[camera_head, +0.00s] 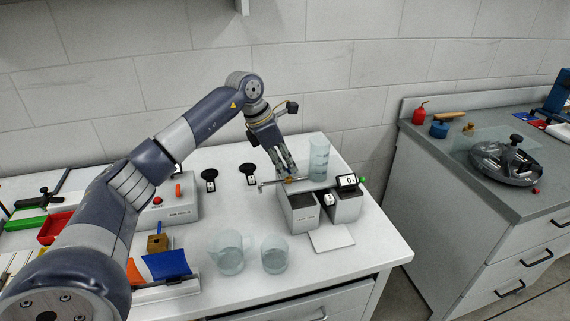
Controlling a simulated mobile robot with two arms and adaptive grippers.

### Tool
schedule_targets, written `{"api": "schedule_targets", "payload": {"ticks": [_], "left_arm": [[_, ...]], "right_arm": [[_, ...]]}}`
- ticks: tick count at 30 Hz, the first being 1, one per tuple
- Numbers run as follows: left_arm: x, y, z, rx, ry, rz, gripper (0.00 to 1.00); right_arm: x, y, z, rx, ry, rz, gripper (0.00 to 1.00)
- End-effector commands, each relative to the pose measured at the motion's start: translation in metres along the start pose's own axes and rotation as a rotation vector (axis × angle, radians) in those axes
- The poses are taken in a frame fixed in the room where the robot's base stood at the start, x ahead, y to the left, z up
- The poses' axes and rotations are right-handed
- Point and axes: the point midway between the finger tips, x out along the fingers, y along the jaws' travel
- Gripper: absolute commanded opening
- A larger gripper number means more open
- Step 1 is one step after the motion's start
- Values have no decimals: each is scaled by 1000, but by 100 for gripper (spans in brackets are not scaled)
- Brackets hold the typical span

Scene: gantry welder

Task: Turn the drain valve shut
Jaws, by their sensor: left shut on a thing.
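My left gripper (288,172) reaches down from the upper left to the grey apparatus on the white bench. It is shut on the small drain valve handle, of which only a bit of orange (290,180) shows at the fingertips. The fingers hide most of the handle, so I cannot tell its angle. A thin metal pipe (271,183) runs sideways at the valve, above the grey tank (301,213). A clear cylinder (319,160) with bluish contents stands right beside the gripper. My right gripper is not in view.
A small display (347,181) sits right of the cylinder. A glass jug (230,253) and a beaker (275,254) stand in front. Two black knobs (209,176) and a grey box with a red button (174,203) lie left. A second grey bench (480,210) stands right.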

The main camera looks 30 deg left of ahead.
Motion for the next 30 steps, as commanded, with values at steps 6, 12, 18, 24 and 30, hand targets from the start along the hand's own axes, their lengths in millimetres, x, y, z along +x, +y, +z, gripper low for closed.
{"api": "schedule_targets", "payload": {"ticks": [6,12,18,24,30], "left_arm": [[-1,0,0,-35,-1,17,0],[-1,-1,1,-138,-1,61,0],[-1,-3,1,-297,-2,128,0],[0,-4,2,-472,-3,201,0],[0,-6,4,-647,-5,272,0]], "right_arm": [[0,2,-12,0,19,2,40],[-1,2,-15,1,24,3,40],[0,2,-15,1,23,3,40],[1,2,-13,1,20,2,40],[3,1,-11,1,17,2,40]]}}
